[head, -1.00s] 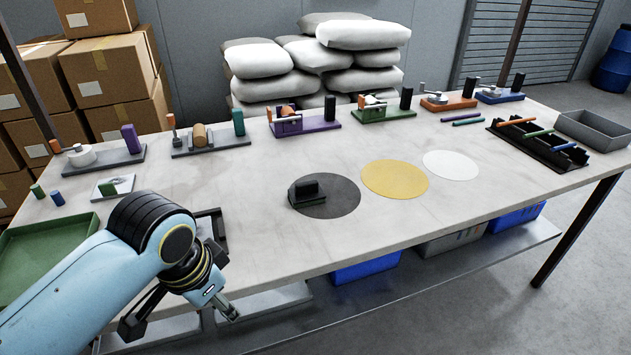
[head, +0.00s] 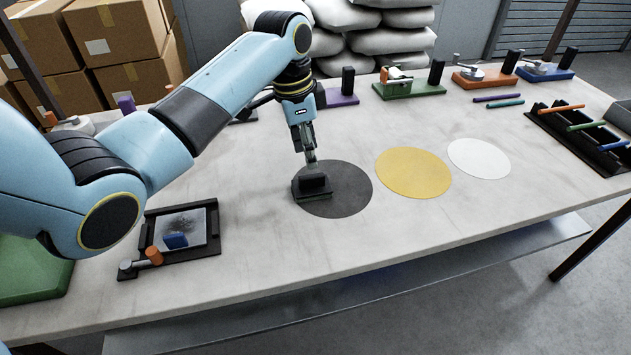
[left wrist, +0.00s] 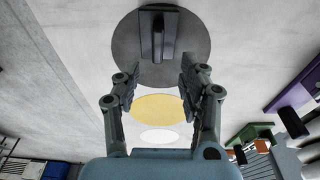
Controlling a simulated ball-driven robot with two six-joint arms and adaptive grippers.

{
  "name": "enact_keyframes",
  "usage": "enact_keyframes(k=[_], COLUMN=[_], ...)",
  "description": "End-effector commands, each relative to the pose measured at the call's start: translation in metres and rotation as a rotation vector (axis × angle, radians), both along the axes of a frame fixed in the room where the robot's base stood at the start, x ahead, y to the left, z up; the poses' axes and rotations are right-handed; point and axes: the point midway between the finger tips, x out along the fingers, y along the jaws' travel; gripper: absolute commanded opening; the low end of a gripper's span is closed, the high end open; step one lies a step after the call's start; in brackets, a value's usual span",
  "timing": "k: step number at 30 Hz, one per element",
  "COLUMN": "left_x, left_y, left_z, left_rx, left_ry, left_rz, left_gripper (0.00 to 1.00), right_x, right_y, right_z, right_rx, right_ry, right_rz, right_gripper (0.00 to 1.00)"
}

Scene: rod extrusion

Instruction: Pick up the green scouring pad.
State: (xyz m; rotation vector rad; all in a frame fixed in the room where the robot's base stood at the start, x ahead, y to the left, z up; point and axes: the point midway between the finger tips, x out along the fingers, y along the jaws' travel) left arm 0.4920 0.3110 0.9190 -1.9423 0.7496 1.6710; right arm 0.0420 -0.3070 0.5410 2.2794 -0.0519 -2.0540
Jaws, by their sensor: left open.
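The scouring pad (head: 312,190) is a dark block with a raised black handle and a thin greenish lower edge. It lies on the left part of the dark grey disc (head: 350,197). In the left wrist view the pad (left wrist: 144,40) shows its upright handle at the top of the picture, beyond the fingertips. My left gripper (head: 311,160) points down just above the handle. Its two fingers (left wrist: 158,84) are spread with nothing between them. My right gripper is not in view.
A yellow disc (head: 414,173) and a white disc (head: 479,158) lie to the right. A black-framed tray (head: 212,247) with a blue block (head: 175,240) is at front left. Several fixtures line the back edge. A black rack (head: 557,137) holds coloured rods. The table's front middle is clear.

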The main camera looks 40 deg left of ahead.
Motion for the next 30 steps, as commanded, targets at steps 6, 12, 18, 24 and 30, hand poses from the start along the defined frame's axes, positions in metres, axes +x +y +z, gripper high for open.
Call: enact_keyframes(k=[6,12,18,24,30], left_x=[0.002,-0.001,0.001,0.002,0.002], left_y=[-0.002,-0.006,-0.008,-0.008,-0.008], left_z=[-0.023,-0.050,-0.073,-0.075,-0.074], left_rx=[0.001,0.001,0.001,0.002,0.002], left_ry=[-0.002,0.002,-0.001,-0.003,-0.003], left_rz=[0.000,0.002,0.001,0.002,0.002], left_gripper=[0.42,0.42,0.42,0.42,0.21], right_x=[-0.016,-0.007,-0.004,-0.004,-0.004], right_y=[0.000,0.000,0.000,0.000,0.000], right_z=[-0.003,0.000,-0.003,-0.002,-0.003], right_rx=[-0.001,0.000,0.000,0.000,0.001], right_ry=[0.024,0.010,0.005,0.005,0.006], right_rz=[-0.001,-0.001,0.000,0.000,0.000], right_gripper=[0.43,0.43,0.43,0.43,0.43])
